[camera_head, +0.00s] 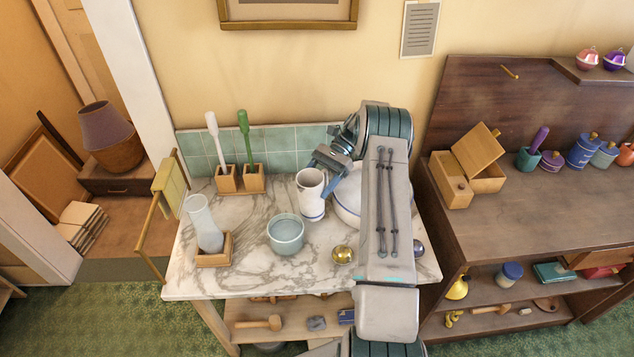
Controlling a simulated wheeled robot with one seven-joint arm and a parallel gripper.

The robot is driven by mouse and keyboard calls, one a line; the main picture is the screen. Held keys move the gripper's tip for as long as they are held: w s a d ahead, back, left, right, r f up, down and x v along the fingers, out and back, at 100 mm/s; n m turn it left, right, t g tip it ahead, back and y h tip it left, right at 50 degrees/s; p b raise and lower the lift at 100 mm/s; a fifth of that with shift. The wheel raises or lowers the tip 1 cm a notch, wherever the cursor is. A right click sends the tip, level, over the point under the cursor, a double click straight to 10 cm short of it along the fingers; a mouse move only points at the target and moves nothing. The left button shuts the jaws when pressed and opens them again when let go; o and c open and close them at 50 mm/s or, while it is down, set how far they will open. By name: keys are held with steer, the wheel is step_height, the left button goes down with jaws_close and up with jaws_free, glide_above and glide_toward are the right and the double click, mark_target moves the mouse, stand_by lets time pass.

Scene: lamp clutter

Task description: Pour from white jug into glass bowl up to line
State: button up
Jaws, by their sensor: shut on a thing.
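The white jug (311,198) with blue bands near its base stands upright on or just above the marble tabletop; I cannot tell which. My gripper (329,185) is at its right side, with blue fingers shut on it near the handle, which is mostly hidden by the fingers. The glass bowl (286,236), pale blue-green, sits in front and to the left of the jug, apart from it. Its fill line and any liquid inside are too small to make out.
A large white basin (345,207) is partly hidden behind my arm. A glass vase (204,226) in a wooden holder stands left of the bowl. Two brushes (228,160) in wooden blocks stand at the back. A gold ball (342,254) lies right of the bowl. The front left marble is clear.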

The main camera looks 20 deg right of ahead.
mark_target(301, 186)
steer(key=shift+s+a+r+t+h+p, duration=0.25)
steer(key=shift+a+r+h, duration=0.1)
steer(key=shift+r+h, duration=0.2)
steer(key=shift+s+a+r+t+h+p, duration=0.1)
steer(key=shift+a+r+t+h+p, duration=0.2)
steer(key=shift+r+h, duration=0.2)
steer(key=shift+s+a+r+t+h, duration=0.25)
steer(key=shift+a+h, duration=0.15)
steer(key=shift+a, duration=0.1)
steer(key=shift+s+a+r+t+h, duration=0.15)
steer(key=shift+s+a+t+h, duration=0.1)
steer(key=shift+a+h, duration=0.25)
steer(key=shift+s+a+r+t+h, duration=0.15)
steer(key=shift+s+a+r+h, duration=0.15)
steer(key=shift+a, duration=0.2)
steer(key=shift+f, duration=0.1)
steer(key=shift+h, duration=0.25)
steer(key=shift+s+a+f+t+h+b, duration=0.2)
steer(key=shift+a+t+h+b, duration=0.15)
steer(key=shift+h+b, duration=0.25)
steer(key=shift+s+a+f+t+h+b, duration=0.15)
steer(key=shift+a+t+h+b, duration=0.15)
steer(key=shift+h+b, duration=0.25)
steer(key=shift+w, duration=0.1)
